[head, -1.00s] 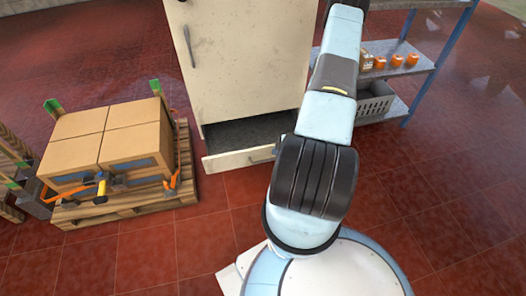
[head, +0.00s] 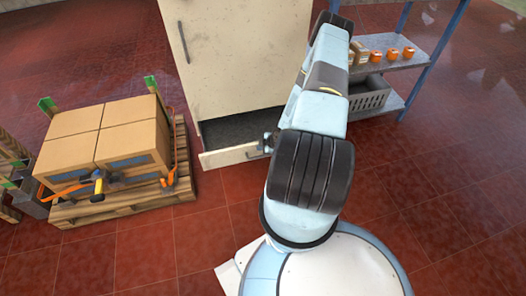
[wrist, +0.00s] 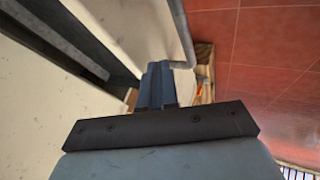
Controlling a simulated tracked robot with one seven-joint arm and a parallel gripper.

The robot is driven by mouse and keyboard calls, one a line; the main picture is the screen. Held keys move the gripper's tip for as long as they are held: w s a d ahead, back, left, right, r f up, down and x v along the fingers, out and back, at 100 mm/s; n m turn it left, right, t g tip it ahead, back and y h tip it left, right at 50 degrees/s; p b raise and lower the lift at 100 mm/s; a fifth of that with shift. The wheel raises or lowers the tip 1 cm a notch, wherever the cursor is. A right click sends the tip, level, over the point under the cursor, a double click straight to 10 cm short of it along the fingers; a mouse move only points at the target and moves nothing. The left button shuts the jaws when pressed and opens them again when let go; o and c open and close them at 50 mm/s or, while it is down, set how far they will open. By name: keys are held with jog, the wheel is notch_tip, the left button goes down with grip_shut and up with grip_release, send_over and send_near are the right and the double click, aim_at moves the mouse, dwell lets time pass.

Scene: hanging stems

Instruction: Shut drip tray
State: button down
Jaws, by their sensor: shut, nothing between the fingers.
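The drip tray (head: 228,156) is a shallow cream drawer at the foot of a tall cream cabinet (head: 235,60). It stands pulled out, with its dark inside showing. My gripper (head: 268,141) is low at the right end of the tray front, partly hidden by my arm. In the wrist view, my gripper (wrist: 156,70) is shut and empty, its fingertips close to a cream panel (wrist: 130,25) and a grey bar (wrist: 181,30). I cannot tell whether they touch. The right end of the tray is hidden behind my arm.
A pallet (head: 125,206) with cardboard boxes (head: 105,140) and straps stands left of the tray. A metal shelf (head: 400,62) with orange items and a grey crate (head: 370,95) stands at the right. The red tiled floor before the tray is clear.

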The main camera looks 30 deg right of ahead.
jog(key=shift+w+d, duration=0.2)
jog(key=shift+w, duration=0.3)
jog(key=shift+a, duration=0.15)
